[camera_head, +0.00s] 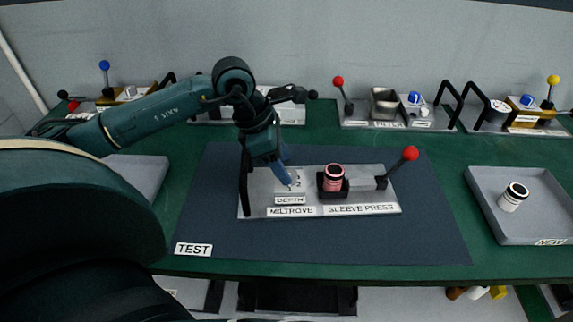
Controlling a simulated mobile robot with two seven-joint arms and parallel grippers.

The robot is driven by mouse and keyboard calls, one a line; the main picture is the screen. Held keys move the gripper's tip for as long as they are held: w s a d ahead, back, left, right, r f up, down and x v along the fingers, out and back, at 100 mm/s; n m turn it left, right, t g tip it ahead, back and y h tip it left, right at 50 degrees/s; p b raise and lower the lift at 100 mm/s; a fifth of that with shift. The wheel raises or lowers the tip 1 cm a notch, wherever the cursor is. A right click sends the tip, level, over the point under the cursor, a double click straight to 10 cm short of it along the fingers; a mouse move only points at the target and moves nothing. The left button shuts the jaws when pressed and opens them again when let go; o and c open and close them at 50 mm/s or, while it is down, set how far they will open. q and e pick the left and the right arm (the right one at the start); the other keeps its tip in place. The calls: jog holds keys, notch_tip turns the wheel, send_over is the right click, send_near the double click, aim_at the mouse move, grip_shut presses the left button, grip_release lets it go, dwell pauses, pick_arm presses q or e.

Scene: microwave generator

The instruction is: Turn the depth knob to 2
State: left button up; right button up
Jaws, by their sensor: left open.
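The sleeve press (360,209) stands on the dark mat in the middle of the table. Its plate carries labels reading MILTROVE, SLEEVE PRESS and DEPTH (290,200). My left gripper (288,184) points down at the spot just above the DEPTH label, and its fingers look close to the plate there. The depth knob is hidden or too small to make out behind the fingers, so its setting cannot be read. A pink-red sleeve (334,177) sits in the black holder right of the gripper. A red-balled lever (410,154) rises at the press's right. My right gripper is not in view.
A black handle (245,184) stands at the press's left end, close to my left gripper. A grey tray (483,215) at right holds a white, black-topped cylinder (513,197). Other devices line the back edge. The mat (330,245) is clear in front.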

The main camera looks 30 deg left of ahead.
pick_arm(q)
jog(key=shift+x, duration=1.25)
jog(key=shift+c, duration=0.4)
jog(key=c, duration=0.9)
